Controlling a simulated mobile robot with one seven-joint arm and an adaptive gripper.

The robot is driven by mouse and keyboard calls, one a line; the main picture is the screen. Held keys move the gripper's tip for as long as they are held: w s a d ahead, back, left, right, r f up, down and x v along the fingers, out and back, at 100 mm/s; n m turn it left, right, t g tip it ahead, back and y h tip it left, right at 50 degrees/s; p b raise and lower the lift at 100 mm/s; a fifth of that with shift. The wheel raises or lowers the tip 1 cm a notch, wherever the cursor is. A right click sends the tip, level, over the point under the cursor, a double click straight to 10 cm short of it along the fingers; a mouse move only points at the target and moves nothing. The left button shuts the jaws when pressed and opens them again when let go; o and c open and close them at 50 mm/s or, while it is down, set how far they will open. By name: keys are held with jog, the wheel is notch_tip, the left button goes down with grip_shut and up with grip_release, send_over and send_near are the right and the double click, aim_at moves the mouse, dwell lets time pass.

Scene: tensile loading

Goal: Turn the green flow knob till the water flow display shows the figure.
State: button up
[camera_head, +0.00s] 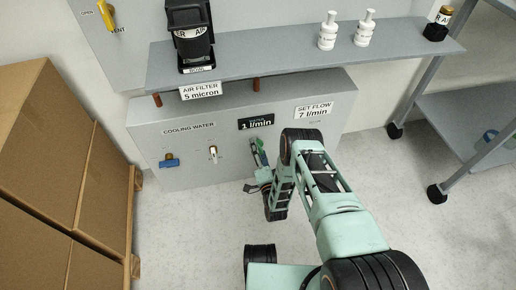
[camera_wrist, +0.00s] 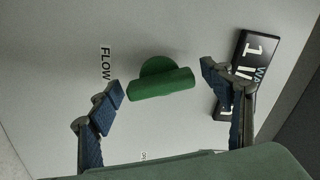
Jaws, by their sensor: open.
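The green flow knob (camera_wrist: 162,84) is on the front of the grey cabinet, below the display. In the wrist view it lies between the two fingers of my gripper (camera_wrist: 162,88), with a gap on each side. My gripper is open and empty. In the head view my gripper (camera_head: 257,160) is at the panel, and the knob is mostly hidden by it. The black water display (camera_head: 256,123) reads 1 l/min. It shows turned and partly behind a finger in the wrist view (camera_wrist: 246,60). The SET FLOW sign (camera_head: 314,111) reads 7 l/min.
A blue valve handle (camera_head: 169,161) and a white-handled valve (camera_head: 213,153) are left of my gripper on the cabinet (camera_head: 190,177). A grey shelf (camera_head: 290,62) juts out above. Cardboard boxes (camera_head: 45,130) stand at left, a wheeled rack (camera_head: 465,110) at right.

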jog(key=c, duration=1.2)
jog(key=shift+o, duration=0.2)
jog(key=shift+n, duration=0.3)
jog(key=n, duration=0.4)
jog(key=shift+n, duration=0.3)
jog(key=n, duration=1.1)
jog(key=shift+w+n, duration=0.1)
jog(key=shift+n, duration=0.3)
jog(key=n, duration=0.3)
jog(key=shift+n, duration=1.8)
